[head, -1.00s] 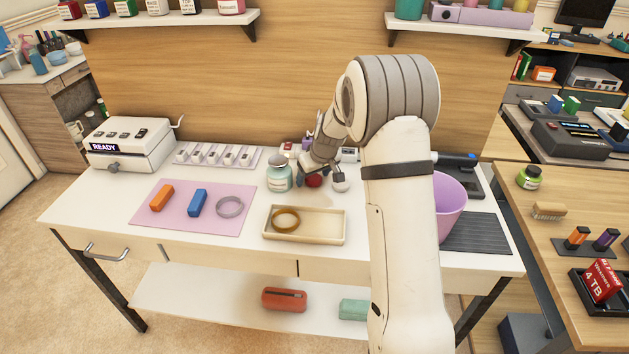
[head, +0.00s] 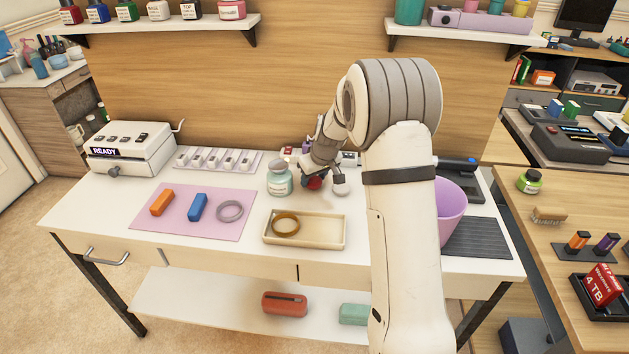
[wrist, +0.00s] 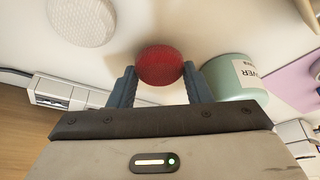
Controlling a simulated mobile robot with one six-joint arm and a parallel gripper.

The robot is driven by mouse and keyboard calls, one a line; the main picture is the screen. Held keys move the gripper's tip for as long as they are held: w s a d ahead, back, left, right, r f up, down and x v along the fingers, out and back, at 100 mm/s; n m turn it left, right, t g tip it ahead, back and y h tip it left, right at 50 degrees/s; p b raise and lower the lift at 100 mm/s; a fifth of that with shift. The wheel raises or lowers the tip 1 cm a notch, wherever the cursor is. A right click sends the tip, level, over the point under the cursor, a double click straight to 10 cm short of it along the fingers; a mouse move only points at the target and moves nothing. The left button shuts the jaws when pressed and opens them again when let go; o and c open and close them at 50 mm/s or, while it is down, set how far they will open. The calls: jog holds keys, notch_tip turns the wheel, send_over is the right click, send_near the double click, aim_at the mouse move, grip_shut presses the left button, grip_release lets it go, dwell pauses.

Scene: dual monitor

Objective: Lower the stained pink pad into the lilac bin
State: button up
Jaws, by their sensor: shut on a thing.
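The stained pad (wrist: 160,66), deep pinkish red and round, sits between the two fingers of my gripper (wrist: 161,84) in the wrist view. My gripper is shut on it. In the head view the red pad (head: 314,183) shows small at my gripper (head: 322,179), low at the back middle of the table. I cannot tell whether it touches the tabletop. The lilac bin (head: 452,208) stands on the right of the table, apart from my gripper, its left side hidden behind my arm.
A teal-green jar (head: 280,183) stands close on the left of my gripper; its label shows in the wrist view. A round white pad (wrist: 80,20) lies nearby. A cream tray (head: 325,238) with an amber ring is in front. A dark ridged mat (head: 482,237) lies beside the bin.

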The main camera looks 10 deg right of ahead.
aim_at(315, 180)
notch_tip(315, 180, up, 9)
jog(key=s+d+r+b, duration=0.2)
jog(key=s+d+r, duration=0.2)
jog(key=s+d, duration=0.8)
jog(key=s+d+r+b, duration=0.2)
jog(key=s+d+r, duration=0.2)
jog(key=s+d, duration=0.7)
jog(key=shift+s+d, duration=0.35)
jog(key=shift+r, duration=0.1)
jog(key=shift+w, duration=0.1)
jog(key=shift+w+a, duration=0.15)
jog(key=shift+w, duration=0.15)
jog(key=shift+f+b, duration=4.95)
jog(key=shift+f, duration=1)
